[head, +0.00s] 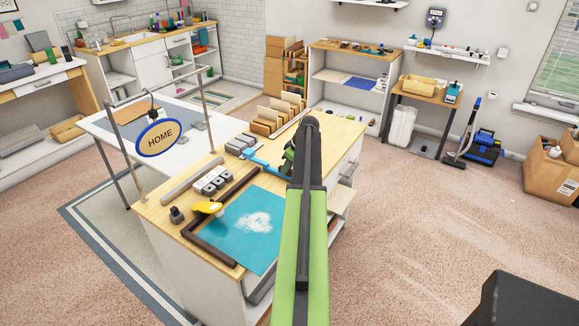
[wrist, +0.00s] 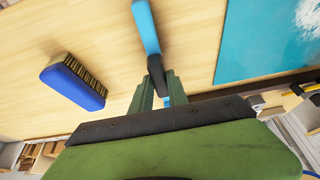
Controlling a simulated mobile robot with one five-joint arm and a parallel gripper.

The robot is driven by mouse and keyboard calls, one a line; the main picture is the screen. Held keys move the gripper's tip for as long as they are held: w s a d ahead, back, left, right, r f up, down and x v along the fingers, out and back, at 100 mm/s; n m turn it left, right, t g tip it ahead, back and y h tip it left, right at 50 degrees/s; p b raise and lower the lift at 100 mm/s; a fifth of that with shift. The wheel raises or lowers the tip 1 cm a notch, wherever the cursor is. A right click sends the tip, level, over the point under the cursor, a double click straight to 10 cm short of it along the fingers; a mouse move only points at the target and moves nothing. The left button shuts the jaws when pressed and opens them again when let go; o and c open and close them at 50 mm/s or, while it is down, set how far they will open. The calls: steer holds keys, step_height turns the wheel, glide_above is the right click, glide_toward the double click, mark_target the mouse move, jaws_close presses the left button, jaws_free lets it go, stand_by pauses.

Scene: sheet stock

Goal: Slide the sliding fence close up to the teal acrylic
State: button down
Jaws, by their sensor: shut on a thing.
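The teal acrylic (head: 238,228) lies flat on the wooden bench with a pale powdery patch on it; its corner shows in the wrist view (wrist: 262,40). A dark brown fence bar (head: 222,197) runs along its back-left side, and another dark bar (head: 208,251) runs along its left end. I cannot tell which one slides. My gripper (wrist: 157,88) is low over the bench, beyond the acrylic in the head view. It is shut on the dark end of a light-blue-handled tool (wrist: 145,25). My arm hides part of the bench in the head view.
A blue brush (wrist: 72,82) lies left of my gripper in the wrist view. A yellow object (head: 208,207) sits by the fence corner. An oval HOME sign (head: 158,137) hangs beyond the bench. Open floor lies to the right.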

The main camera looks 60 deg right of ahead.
steer(key=a, duration=0.9)
steer(key=shift+a, duration=0.4)
steer(key=shift+d, duration=0.1)
steer(key=c, duration=1.3)
jaws_free()
steer(key=p+v, duration=1.6)
steer(key=v, duration=0.1)
steer(key=shift+r, duration=0.3)
